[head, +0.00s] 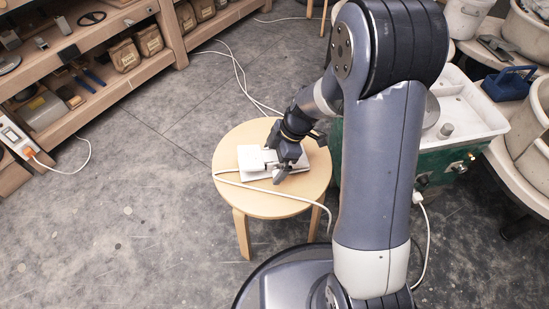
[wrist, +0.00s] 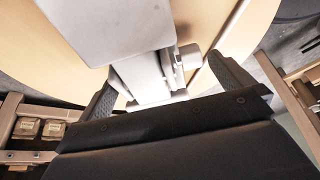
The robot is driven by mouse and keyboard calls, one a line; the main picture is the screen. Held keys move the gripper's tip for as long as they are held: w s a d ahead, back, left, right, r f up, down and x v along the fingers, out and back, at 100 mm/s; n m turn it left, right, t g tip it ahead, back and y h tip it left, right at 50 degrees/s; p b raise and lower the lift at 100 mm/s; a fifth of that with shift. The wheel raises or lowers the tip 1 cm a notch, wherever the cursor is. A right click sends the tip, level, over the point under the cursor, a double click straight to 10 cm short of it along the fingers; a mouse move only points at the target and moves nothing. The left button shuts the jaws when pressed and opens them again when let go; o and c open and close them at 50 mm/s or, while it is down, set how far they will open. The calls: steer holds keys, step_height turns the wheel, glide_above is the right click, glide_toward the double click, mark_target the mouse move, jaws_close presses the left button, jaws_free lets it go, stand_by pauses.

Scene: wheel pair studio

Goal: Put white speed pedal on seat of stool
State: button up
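The white speed pedal (head: 252,158) lies on the seat (head: 240,199) of the round wooden stool, with its white cable running over the seat's front. My gripper (head: 286,168) is down over the pedal's right part and hides some of it. In the wrist view the pedal (wrist: 110,25) reaches between the two fingers of my gripper (wrist: 168,80), and the seat (wrist: 240,15) shows behind it. The fingers stand wide apart, with a gap at the right finger. The left finger is close to the pedal; I cannot tell whether it touches.
A green wheel unit with a white tray (head: 465,110) stands right of the stool, partly behind my arm. Wooden shelves (head: 95,85) with bags and tools line the upper left. White cables cross the floor behind the stool. The floor (head: 120,220) at left is clear.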

steer(key=shift+r, duration=0.1)
steer(key=p+v, duration=0.4)
steer(key=v, duration=0.8)
steer(key=shift+c, duration=0.6)
